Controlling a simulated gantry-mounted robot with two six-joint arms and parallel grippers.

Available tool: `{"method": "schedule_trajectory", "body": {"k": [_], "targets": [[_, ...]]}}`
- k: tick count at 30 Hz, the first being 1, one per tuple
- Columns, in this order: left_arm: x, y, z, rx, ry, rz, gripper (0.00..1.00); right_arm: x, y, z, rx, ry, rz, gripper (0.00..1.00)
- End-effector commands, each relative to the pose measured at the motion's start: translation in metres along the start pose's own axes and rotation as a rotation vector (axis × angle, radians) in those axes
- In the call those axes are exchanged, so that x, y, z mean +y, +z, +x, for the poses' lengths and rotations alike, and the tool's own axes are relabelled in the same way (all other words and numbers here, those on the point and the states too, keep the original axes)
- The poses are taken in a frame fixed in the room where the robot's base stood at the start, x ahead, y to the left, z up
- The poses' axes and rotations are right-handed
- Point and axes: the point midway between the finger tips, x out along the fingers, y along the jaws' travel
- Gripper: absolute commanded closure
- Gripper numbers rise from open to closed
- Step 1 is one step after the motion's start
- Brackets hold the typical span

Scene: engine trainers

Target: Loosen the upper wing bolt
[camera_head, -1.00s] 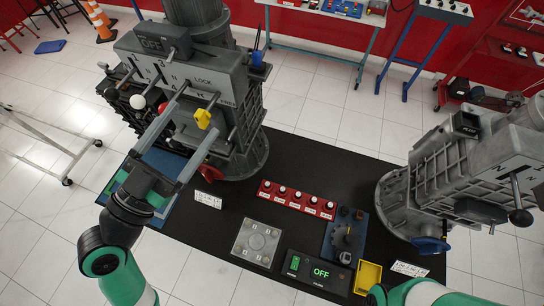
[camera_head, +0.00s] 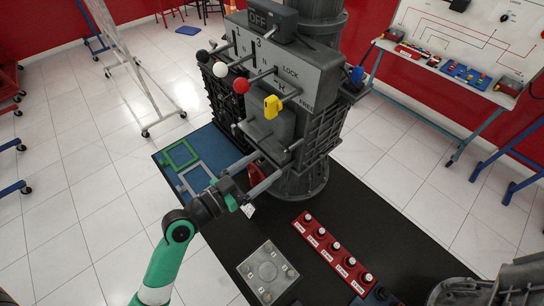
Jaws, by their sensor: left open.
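The grey engine trainer (camera_head: 318,85) stands at the back of the black table, with its labelled front panel facing me. A yellow winged knob (camera_head: 272,106) sticks out of the panel below the LOCK and FREE labels. A blue knob (camera_head: 357,74) sits at the panel's right side. I cannot tell which one is the upper wing bolt. My left gripper (camera_head: 270,164) is open in front of the trainer's lower part, below and apart from the yellow knob. A red part (camera_head: 253,172) shows between its fingers; I cannot tell whether they touch it. My right gripper is not in view.
White (camera_head: 221,70), red (camera_head: 241,86) and black ball-ended levers stick out left of the yellow knob. A red button strip (camera_head: 333,252) and a grey plate (camera_head: 268,272) lie on the black table (camera_head: 345,210). Another grey machine (camera_head: 490,290) shows at the lower right.

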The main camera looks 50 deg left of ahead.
Motion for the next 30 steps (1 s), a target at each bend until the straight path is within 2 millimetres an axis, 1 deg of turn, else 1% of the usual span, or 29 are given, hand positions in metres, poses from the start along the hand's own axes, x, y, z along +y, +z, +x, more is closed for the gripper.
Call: {"method": "schedule_trajectory", "body": {"k": [1,3,6,9,15,17,18,23,27,30], "targets": [[0.002,-0.002,0.01,0.001,0.005,0.0,0.15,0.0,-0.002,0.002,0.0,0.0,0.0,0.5],[0.001,-0.001,0.021,0.001,0.002,0.0,0.15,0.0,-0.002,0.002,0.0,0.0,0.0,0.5],[0.001,0.0,0.031,0.0,0.001,0.0,0.15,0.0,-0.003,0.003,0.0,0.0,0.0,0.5],[0.0,0.0,0.035,0.0,0.001,-0.001,0.15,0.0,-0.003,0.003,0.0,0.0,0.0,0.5],[0.0,0.0,0.035,0.0,0.0,-0.001,0.15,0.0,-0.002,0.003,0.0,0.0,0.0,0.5],[0.0,0.0,0.035,0.0,0.0,-0.001,0.24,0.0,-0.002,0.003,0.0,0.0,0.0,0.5],[0.0,0.0,0.035,0.0,0.0,-0.001,0.31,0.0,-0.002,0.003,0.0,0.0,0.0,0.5],[0.0,0.0,0.035,0.0,0.0,-0.001,0.6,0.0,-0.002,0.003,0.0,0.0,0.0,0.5],[0.0,0.0,0.035,0.0,0.0,-0.001,0.85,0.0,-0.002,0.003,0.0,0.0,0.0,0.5],[0.0,0.0,0.035,0.0,0.0,-0.001,1.0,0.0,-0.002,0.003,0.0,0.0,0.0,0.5]]}}
